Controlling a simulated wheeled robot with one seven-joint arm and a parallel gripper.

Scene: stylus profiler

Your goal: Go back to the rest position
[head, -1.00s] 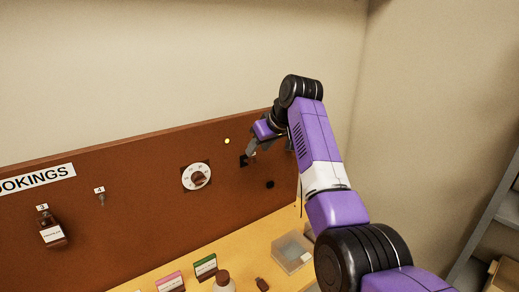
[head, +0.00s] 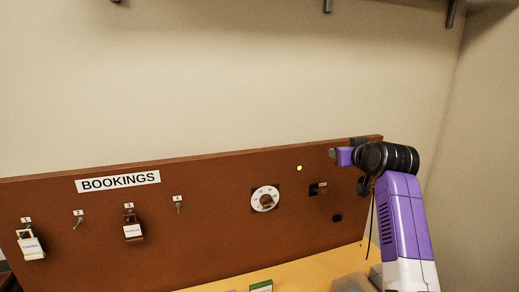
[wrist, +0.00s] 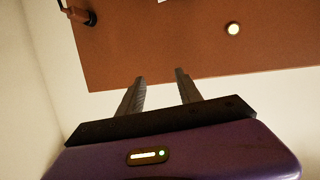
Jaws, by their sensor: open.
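My gripper (wrist: 160,78) is open and empty in the wrist view, its two grey fingers apart in front of the brown board (wrist: 180,45). In the head view my gripper (head: 334,154) is near the top right edge of the board (head: 210,225), with my purple arm coming up from the lower right. A round white dial (head: 265,199) and a small lit yellow light (head: 299,168) are on the board to the left of my gripper. The light also shows in the wrist view (wrist: 233,29).
A white BOOKINGS sign (head: 118,181) is on the board's left part, above numbered hooks. Tagged padlocks hang at hook 1 (head: 31,244) and hook 3 (head: 133,228). A black switch (head: 316,189) is below my gripper. A yellow table (head: 310,268) lies below.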

